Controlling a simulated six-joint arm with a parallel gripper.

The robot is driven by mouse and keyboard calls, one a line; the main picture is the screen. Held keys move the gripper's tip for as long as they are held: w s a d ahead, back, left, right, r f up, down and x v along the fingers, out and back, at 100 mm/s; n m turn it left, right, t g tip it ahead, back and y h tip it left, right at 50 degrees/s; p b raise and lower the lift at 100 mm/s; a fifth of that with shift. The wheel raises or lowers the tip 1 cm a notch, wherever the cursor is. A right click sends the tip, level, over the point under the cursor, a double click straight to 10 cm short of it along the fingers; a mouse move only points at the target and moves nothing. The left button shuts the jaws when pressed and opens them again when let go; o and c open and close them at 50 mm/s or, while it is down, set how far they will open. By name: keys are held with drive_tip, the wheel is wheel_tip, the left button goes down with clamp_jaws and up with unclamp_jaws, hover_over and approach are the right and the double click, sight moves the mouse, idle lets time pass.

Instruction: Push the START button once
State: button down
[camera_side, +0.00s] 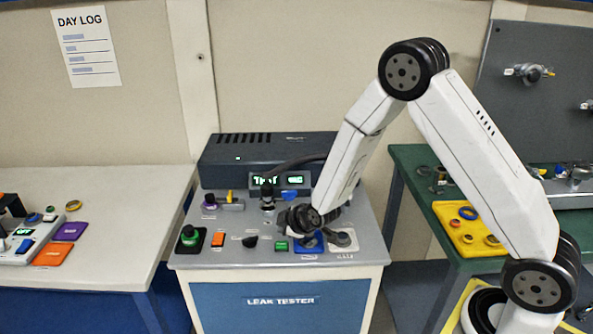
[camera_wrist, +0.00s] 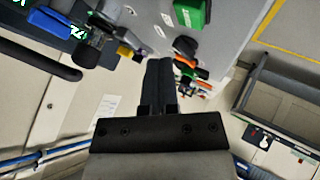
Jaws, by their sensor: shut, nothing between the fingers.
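The leak tester's grey panel (camera_side: 190,262) carries a row of controls along its front edge. A green rectangular button (camera_side: 281,246) sits right of a black knob (camera_side: 249,242); a round green button (camera_side: 189,235) stands on a black plate at the left end. The small labels are too small to read, so I cannot tell which is START. My gripper (camera_side: 284,217) is low over the panel, behind the green rectangular button, apart from it as far as I can see. In the wrist view my gripper (camera_wrist: 160,64) is shut and empty, with a green block (camera_wrist: 193,13) up and to the right.
An orange button (camera_side: 219,249) lies in the front row. A blue plate (camera_side: 308,243) sits right of the green rectangular button. A dark display unit (camera_side: 230,150) and a black hose stand behind. A white table (camera_side: 110,215) is left, a green bench (camera_side: 408,162) right.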

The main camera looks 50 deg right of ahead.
sight(286, 246)
drive_tip(key=shift+r, duration=1.3)
drive_tip(key=shift+s+r, duration=0.25)
drive_tip(key=shift+s, duration=0.1)
drive_tip(key=s+r+m+g, duration=0.3)
drive_tip(key=s+m, duration=0.1)
drive_tip(key=s, duration=0.6)
drive_tip(key=s+r+m+g, duration=0.3)
drive_tip(key=s+m, duration=0.1)
drive_tip(key=s, duration=0.7)
drive_tip(key=shift+a+r+g, duration=0.2)
drive_tip(key=shift+g, duration=0.1)
idle(2.5)
